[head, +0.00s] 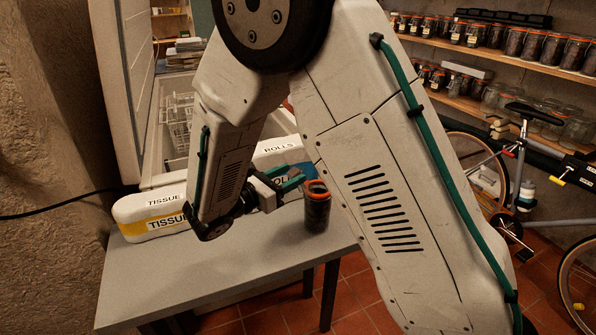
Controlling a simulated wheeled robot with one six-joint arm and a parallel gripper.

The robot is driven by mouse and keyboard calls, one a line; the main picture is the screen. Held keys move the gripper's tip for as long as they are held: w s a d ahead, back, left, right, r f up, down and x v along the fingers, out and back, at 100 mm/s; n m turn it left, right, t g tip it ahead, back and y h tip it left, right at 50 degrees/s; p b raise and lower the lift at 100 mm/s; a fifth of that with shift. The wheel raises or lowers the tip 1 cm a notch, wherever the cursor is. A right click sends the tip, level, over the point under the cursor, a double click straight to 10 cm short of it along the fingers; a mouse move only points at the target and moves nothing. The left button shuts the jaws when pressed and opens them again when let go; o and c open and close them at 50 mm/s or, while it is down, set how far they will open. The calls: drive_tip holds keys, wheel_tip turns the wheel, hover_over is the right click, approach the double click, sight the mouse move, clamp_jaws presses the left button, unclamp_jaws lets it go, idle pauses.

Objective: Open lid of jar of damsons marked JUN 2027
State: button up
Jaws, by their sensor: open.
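A dark jar with an orange-red ring at its top (317,212) stands upright near the right edge of the grey table (225,262). No label or date can be read on it from here. My gripper (298,181) is open, with its green-tipped fingers just left of the jar's top. I cannot tell whether a finger touches the jar. My own arm hides part of the table and whatever is behind it.
Packs of tissue rolls (150,212) lie along the back of the table. An open chest with white wire baskets (180,125) stands behind. Shelves of jars (540,45) line the right wall, with a bicycle (480,150) below. The table's front is clear.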

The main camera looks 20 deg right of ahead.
sight(298, 170)
drive_tip(key=shift+x, duration=1.75)
drive_tip(key=shift+c, duration=0.3)
clamp_jaws()
drive_tip(key=shift+d+r+y, duration=0.1)
drive_tip(key=shift+d+y, duration=0.35)
drive_tip(key=shift+y, duration=0.15)
drive_tip(key=shift+o, duration=0.3)
unclamp_jaws()
drive_tip(key=shift+w, duration=0.1)
